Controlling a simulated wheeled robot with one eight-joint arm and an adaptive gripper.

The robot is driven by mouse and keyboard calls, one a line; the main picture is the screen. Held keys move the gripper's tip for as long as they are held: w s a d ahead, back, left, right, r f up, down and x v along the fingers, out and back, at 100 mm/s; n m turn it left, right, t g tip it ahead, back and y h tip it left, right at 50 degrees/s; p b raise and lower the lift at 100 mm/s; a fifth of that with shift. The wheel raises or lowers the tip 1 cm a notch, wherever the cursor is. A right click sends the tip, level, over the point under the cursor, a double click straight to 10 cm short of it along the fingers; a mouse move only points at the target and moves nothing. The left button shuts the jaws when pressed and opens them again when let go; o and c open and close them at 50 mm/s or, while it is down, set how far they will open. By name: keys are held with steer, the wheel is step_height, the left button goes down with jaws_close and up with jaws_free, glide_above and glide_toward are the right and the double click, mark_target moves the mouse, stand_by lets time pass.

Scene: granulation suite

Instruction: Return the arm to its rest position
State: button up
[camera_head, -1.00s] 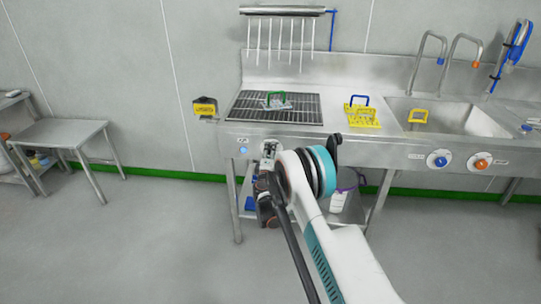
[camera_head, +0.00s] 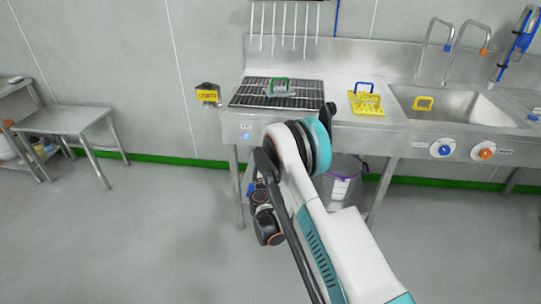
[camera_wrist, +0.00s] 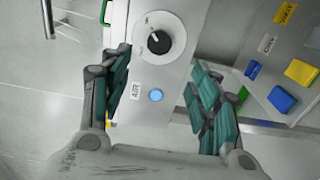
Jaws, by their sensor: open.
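My arm (camera_head: 315,215) is bent in front of the sink bench in the head view, and it hides my gripper there. In the wrist view my gripper (camera_wrist: 160,95) is open, its two teal-padded fingers spread apart with nothing between them. Beyond the fingers is a steel panel with a round black-and-white dial (camera_wrist: 159,36) and a lit blue button (camera_wrist: 156,95). The fingers appear apart from the panel, though the exact gap cannot be told.
The steel sink bench (camera_head: 372,72) carries a black grate (camera_head: 250,92) with a green-handled rack, a yellow rack (camera_head: 366,103) and a basin with a yellow item. A bucket (camera_head: 340,185) stands below. A small steel table (camera_head: 65,120) is at left. The floor at left is clear.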

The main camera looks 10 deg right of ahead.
stand_by(0.3)
steer(key=s+d+r+m+g+h, duration=0.1)
steer(key=s+d+r+m+g, duration=0.15)
steer(key=r, duration=0.55)
steer(key=s+d+r+m+g, duration=0.1)
steer(key=d+r+m, duration=0.2)
steer(key=r, duration=0.4)
steer(key=s+d+r+m+g, duration=0.3)
steer(key=s+r, duration=0.6)
steer(key=s, duration=0.2)
steer(key=s+a+m+g+y, duration=0.2)
steer(key=s+y, duration=0.1)
steer(key=s, duration=1.4)
steer(key=s+a+m+g+y, duration=0.1)
steer(key=s+a+m+y, duration=0.1)
steer(key=s, duration=1.5)
steer(key=shift+a+m+g+y, duration=0.3)
steer(key=shift+m+g+y, duration=0.05)
steer(key=shift+m+y, duration=0.5)
